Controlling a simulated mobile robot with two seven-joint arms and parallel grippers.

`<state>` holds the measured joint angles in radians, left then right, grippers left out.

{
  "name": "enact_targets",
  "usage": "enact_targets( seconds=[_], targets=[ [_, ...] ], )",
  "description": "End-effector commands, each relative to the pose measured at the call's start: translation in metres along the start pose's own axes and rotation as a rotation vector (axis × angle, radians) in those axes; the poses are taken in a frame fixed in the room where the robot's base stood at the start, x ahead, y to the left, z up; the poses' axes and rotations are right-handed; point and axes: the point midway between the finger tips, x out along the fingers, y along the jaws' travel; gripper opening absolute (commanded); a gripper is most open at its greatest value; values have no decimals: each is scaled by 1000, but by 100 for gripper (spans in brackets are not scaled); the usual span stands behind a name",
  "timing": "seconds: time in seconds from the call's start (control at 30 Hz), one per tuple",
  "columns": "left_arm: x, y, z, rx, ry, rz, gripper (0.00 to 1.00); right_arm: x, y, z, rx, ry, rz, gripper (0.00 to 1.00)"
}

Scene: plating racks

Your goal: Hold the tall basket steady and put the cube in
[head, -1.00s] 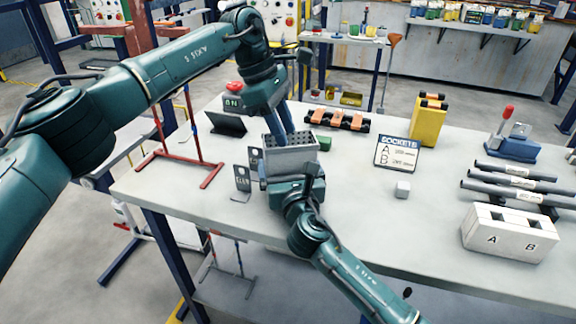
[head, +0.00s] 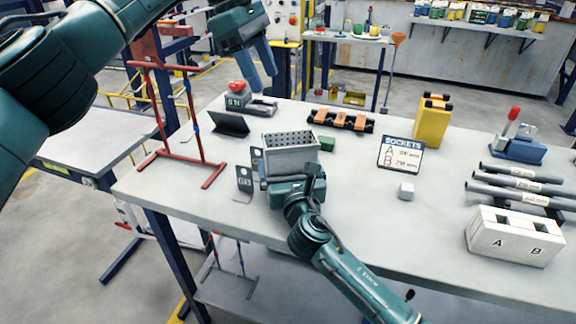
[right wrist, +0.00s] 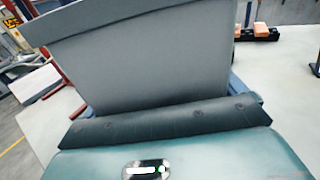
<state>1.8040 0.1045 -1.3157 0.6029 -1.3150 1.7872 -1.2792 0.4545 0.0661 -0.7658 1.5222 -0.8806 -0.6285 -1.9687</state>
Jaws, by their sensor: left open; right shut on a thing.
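The tall grey basket (head: 291,163) stands on the table, left of its middle, with a dark perforated pattern at its top. Its grey wall (right wrist: 150,65) fills much of the right wrist view. My right gripper (head: 291,182) is shut on the basket's near side. My left gripper (head: 263,82) is open and empty, raised above and behind the basket, apart from it. I cannot tell what is inside the basket.
A green block (head: 326,144) lies right behind the basket. Left are a red stand (head: 183,165), a dark tablet (head: 230,123) and a grey bracket (head: 244,180). Right are a sockets sign (head: 401,155), a white A/B block (head: 514,236) and grey tubes (head: 515,184).

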Motion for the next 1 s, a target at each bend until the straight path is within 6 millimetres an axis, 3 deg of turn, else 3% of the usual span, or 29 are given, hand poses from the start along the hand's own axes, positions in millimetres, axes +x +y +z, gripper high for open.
enact_targets(
  seconds=[0.23, 0.27, 0.3, 0.53, 0.67, 1.0],
  targets=[
    [0, 0, 0, 1, -1, 0, 52, 0, -4, -8, 0, 17, -11, 68],
    [0, 0, 0, 1, -1, 0, 52, 0, -5, -8, 0, 17, -12, 98],
    [0, 0, 0, 1, -1, 0, 52, 0, -5, -8, -1, 17, -11, 100],
    [0, 0, 0, 1, -1, 0, 52, -1, -3, -5, -1, 10, -8, 100],
    [0, 0, 0, 1, -1, 0, 52, -12, -2, -5, -1, 10, -5, 100],
    [0, 0, 0, 1, -1, 0, 52, -82, -3, -6, 0, 14, -7, 100]
  ],
)
